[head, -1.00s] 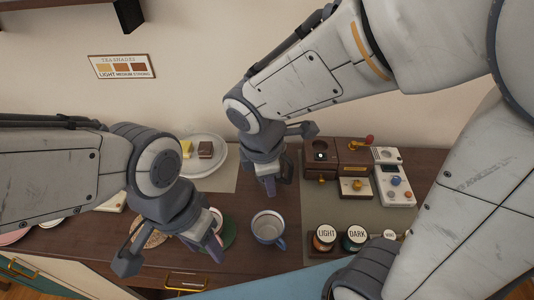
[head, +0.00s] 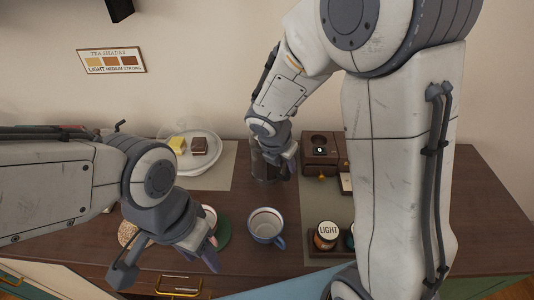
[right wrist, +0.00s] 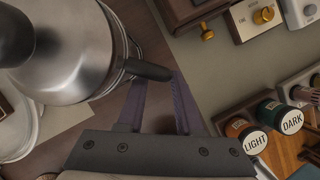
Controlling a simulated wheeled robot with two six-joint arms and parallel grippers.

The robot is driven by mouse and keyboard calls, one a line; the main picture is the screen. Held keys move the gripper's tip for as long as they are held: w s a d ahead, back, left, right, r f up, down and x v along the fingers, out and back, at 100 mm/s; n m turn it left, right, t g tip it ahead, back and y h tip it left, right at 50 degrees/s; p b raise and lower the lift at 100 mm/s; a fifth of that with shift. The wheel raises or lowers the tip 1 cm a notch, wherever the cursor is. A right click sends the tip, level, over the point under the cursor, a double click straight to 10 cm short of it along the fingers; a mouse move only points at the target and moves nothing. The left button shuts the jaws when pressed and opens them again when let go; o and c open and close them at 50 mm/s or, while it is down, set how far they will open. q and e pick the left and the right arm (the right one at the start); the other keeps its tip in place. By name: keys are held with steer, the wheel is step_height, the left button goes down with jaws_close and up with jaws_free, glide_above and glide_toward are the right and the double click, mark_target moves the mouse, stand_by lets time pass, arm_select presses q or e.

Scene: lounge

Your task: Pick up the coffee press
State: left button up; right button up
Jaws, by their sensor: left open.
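The coffee press (right wrist: 75,65) fills the upper left of the right wrist view, with a shiny metal lid, a round knob and a dark handle. In the head view the press (head: 264,168) is a glass body partly hidden behind my right gripper (head: 288,162). In the right wrist view the fingers of my right gripper (right wrist: 158,85) are apart, with the handle's end between their tips; I cannot tell whether they touch it. My left gripper (head: 168,262) is open and empty over the counter's front left, beside a green coaster (head: 223,232).
A white-blue mug (head: 266,226) stands in front of the press. A plate (head: 203,165) with cake pieces is at back left. A wooden grinder box (head: 320,152) and labelled jars (head: 326,235) are to the right. My right arm hides much of the right counter.

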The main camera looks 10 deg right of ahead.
steer(key=x, duration=0.3)
steer(key=shift+d+b, duration=0.1)
steer(key=shift+b, duration=0.2)
jaws_close()
steer(key=shift+r, duration=0.1)
stand_by(1.0)
